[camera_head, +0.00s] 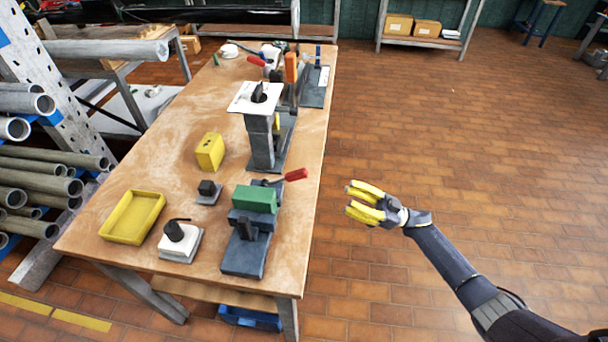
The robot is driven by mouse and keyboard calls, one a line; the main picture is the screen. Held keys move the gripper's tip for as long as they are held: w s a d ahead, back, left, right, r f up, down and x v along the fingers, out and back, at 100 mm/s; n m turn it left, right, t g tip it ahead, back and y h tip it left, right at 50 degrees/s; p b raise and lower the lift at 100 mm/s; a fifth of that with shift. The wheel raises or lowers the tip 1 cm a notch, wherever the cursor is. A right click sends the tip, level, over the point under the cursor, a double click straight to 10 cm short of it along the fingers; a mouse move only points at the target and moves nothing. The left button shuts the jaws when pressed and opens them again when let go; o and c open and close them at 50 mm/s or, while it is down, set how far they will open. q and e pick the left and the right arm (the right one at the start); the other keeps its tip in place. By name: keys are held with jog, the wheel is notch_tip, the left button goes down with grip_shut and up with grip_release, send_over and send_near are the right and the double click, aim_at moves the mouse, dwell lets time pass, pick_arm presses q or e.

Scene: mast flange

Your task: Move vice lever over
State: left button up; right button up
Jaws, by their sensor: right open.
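A vice (244,256) with a blue-grey body and a green block (255,199) stands at the near right of the wooden bench. My right gripper (348,198) has yellow fingers spread apart and is empty. It hangs in the air to the right of the bench, clear of the red handle and a little nearer the front. My left gripper does not show.
The bench (150,165) also holds a yellow tray (133,240), a white-based black fitting (180,240), a yellow block (210,151) and a tall grey stand with a white plate (256,98). A second red handle (256,61) is farther back. Brick floor (450,150) right of the bench is clear.

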send_near(297, 175)
jog(key=shift+g, duration=0.3)
jog(key=x, duration=0.3)
jog(key=w+x, duration=0.1)
jog(key=x, duration=0.2)
jog(key=f+x, duration=0.1)
jog(key=x, duration=0.2)
jog(key=shift+w+a, duration=0.35)
jog(key=shift+a, duration=0.1)
grip_shut()
